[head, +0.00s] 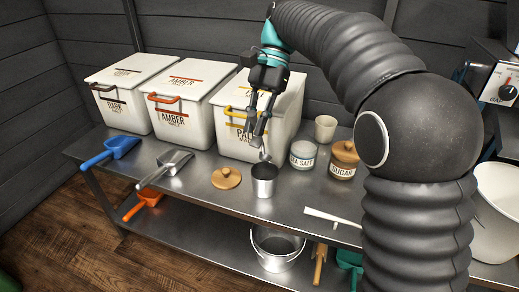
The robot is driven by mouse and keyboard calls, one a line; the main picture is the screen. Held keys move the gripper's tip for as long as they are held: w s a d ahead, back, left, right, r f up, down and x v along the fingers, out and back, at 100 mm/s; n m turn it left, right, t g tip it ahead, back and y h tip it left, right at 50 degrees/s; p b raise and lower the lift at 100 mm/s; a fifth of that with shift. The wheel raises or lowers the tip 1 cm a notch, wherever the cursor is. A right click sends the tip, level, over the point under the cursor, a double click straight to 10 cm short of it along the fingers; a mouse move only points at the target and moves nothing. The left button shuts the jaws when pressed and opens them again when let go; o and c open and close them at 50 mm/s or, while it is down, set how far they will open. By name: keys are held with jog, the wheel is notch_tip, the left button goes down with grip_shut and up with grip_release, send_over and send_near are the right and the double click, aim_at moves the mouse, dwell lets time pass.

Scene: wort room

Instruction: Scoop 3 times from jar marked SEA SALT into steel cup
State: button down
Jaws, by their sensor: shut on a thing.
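The glass jar marked SEA SALT (303,155) stands open on the steel bench, with pale contents. The steel cup (264,182) stands upright in front and to the left of it. My gripper (259,138) points down above the cup, shut on a small scoop (265,156). The scoop's small metal end shows just over the cup's back rim; whether it holds salt is too small to tell. The inside of the cup looks dark, and its contents cannot be made out.
A round wooden lid (226,178) lies left of the cup. A lidded SUGAR jar (343,160) and a beige cup (325,128) stand to the right. The PALE malt bin (232,137) is close behind my gripper. A metal scoop (172,163) lies further left.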

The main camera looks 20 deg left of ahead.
aim_at(252, 111)
jog(key=t, duration=0.2)
jog(key=t+b, duration=0.1)
jog(key=shift+s+a+r+h, duration=0.1)
jog(key=shift+s+r+h, duration=0.2)
jog(key=t+b, duration=0.2)
jog(key=t, duration=0.1)
jog(key=shift+s+r+h, duration=0.15)
jog(key=shift+r+h, duration=0.15)
jog(key=shift+h, duration=0.1)
jog(key=t+b, duration=0.2)
jog(key=r+t+h+b, duration=0.1)
jog(key=t+b, duration=0.1)
jog(key=shift+s+t+b, duration=0.15)
jog(key=shift+t+b, duration=0.15)
jog(key=shift+b, duration=0.05)
jog(key=shift+r+t+h+b, duration=0.3)
jog(key=shift+r+t+b, duration=0.1)
jog(key=shift+t, duration=0.2)
